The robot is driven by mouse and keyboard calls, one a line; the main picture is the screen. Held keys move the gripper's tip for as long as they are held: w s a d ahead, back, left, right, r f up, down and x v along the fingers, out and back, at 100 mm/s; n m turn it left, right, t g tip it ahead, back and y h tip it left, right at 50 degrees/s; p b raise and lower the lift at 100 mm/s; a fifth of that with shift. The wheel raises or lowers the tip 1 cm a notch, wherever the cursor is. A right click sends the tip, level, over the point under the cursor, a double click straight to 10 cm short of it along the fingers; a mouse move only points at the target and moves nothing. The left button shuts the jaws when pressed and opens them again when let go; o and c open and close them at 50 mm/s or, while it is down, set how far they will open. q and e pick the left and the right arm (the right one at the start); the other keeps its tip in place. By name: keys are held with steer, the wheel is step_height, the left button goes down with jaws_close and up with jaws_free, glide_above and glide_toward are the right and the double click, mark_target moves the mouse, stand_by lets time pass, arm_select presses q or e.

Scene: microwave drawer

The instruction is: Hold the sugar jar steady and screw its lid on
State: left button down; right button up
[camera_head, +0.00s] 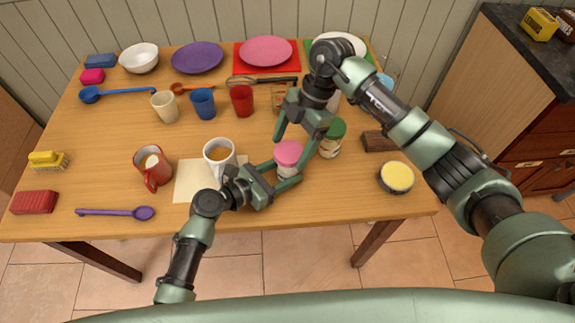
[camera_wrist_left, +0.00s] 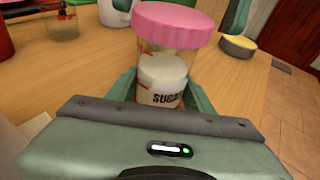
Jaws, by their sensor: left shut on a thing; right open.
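The sugar jar (camera_head: 287,171) stands upright on the table, clear with white sugar and a "SUGAR" label (camera_wrist_left: 167,99). A pink lid (camera_head: 288,152) sits on top of the jar; it also shows in the left wrist view (camera_wrist_left: 180,22). I cannot tell how tightly it is threaded. My left gripper (camera_head: 288,174) is shut on the jar's body, one finger on each side below the lid.
A green-lidded jar (camera_head: 333,137) stands close right of the sugar jar. A mug of brown drink (camera_head: 219,154) stands left, near my left arm. A yellow-topped round container (camera_head: 396,177) and a dark brown block (camera_head: 378,141) lie right. Cups and plates fill the back.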

steer(key=c, duration=1.4)
steer(key=m+t, duration=0.1)
steer(key=m, duration=0.2)
steer(key=shift+s+m, duration=0.15)
steer(key=shift+m, duration=0.25)
steer(key=m+t, duration=0.1)
steer(key=m, duration=0.2)
steer(key=shift+f+t+y, duration=0.1)
steer(key=shift+t+y, duration=0.2)
steer(key=m+t, duration=0.1)
steer(key=m, duration=0.3)
steer(key=shift+t, duration=0.4)
steer(key=shift+a+m+t+h, duration=0.15)
steer(key=shift+m+t+h, duration=0.25)
steer(key=shift+m, duration=0.8)
steer(key=shift+w+d+m, duration=0.2)
steer(key=shift+d+m, duration=0.05)
steer(key=shift+m, duration=0.05)
steer(key=shift+c, duration=0.2)
steer(key=o, duration=1.4)
steer(key=shift+d, duration=0.1)
steer(key=shift+o, duration=0.2)
